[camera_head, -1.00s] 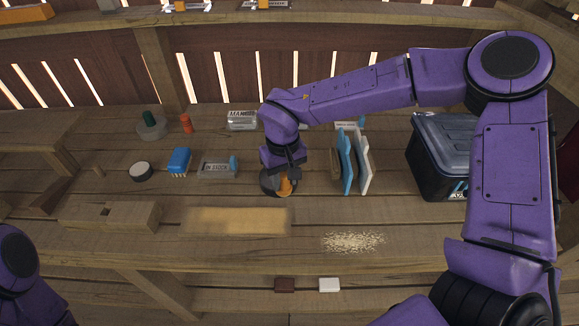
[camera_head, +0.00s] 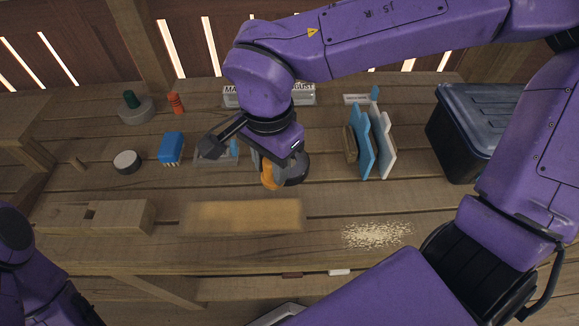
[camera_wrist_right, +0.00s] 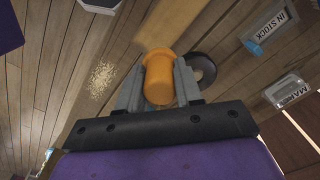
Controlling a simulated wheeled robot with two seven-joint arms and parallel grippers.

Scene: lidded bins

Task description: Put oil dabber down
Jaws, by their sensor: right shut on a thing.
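The oil dabber, an orange cylinder with a wider rounded end (camera_wrist_right: 158,80), sits between the two grey fingers of my right gripper (camera_wrist_right: 157,88), which is shut on it. In the head view the dabber (camera_head: 269,177) hangs below my right gripper (camera_head: 266,166), whose fingers are partly hidden by the wrist. I cannot tell whether the dabber touches the ring or the table. My left gripper is out of view.
A sawdust-coloured strip (camera_head: 240,216) and a pale scattered patch (camera_head: 377,235) lie in front on the wooden bench. Blue and white upright plates (camera_head: 372,148) and a dark lidded bin (camera_head: 474,130) stand right. A blue brush (camera_head: 171,147) and an "IN STOCK" sign (camera_wrist_right: 271,31) are nearby.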

